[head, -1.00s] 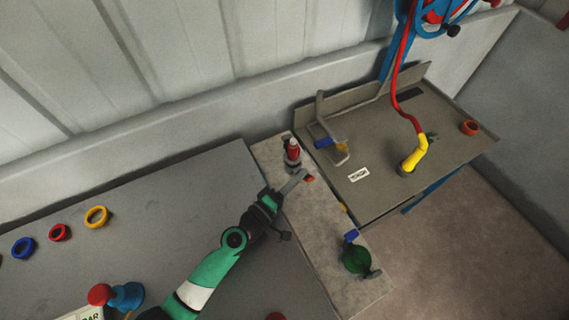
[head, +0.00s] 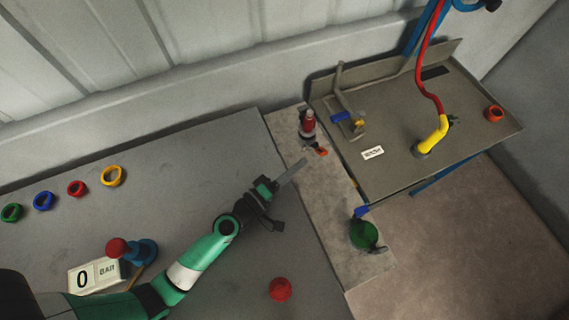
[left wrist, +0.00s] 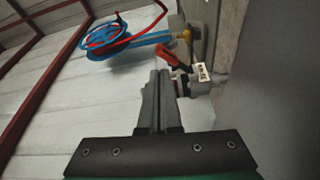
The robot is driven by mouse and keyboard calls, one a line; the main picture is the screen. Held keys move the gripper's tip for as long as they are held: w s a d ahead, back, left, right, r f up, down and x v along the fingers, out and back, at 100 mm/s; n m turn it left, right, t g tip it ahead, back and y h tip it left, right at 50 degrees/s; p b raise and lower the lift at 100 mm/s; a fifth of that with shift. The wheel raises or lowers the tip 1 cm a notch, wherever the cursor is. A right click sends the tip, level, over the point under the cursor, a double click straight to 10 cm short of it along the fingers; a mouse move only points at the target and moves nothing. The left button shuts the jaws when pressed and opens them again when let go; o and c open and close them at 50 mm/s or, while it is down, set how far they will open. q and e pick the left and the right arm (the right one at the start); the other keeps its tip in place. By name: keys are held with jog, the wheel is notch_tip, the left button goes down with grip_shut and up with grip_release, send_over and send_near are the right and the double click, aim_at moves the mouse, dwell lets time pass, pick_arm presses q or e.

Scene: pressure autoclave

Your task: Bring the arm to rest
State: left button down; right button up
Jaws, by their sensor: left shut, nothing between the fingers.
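My left arm reaches in from the lower left in the head view. Its gripper (head: 291,172) is shut and empty, over the right edge of the large grey table. The gripper also shows in the left wrist view (left wrist: 159,80), its fingers together and pointing up the picture. Just beyond the fingertips stands a red-topped valve fitting (head: 308,125) with an orange-red lever (head: 321,152). The lever also shows in the left wrist view (left wrist: 174,57). The fingers are apart from the lever in the head view. My right gripper is not in view.
Several coloured rings, one of them yellow (head: 112,176), lie along the table's far left. A green round part (head: 363,235) sits on the ledge. A yellow nozzle (head: 433,138) stands on the right bench.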

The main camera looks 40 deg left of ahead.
pick_arm(q)
jog(key=s, duration=0.2)
jog(key=s+a+b, duration=0.1)
jog(key=s, duration=0.1)
jog(key=shift+s+f, duration=0.1)
jog(key=shift+s, duration=0.65)
jog(key=shift+r, duration=0.2)
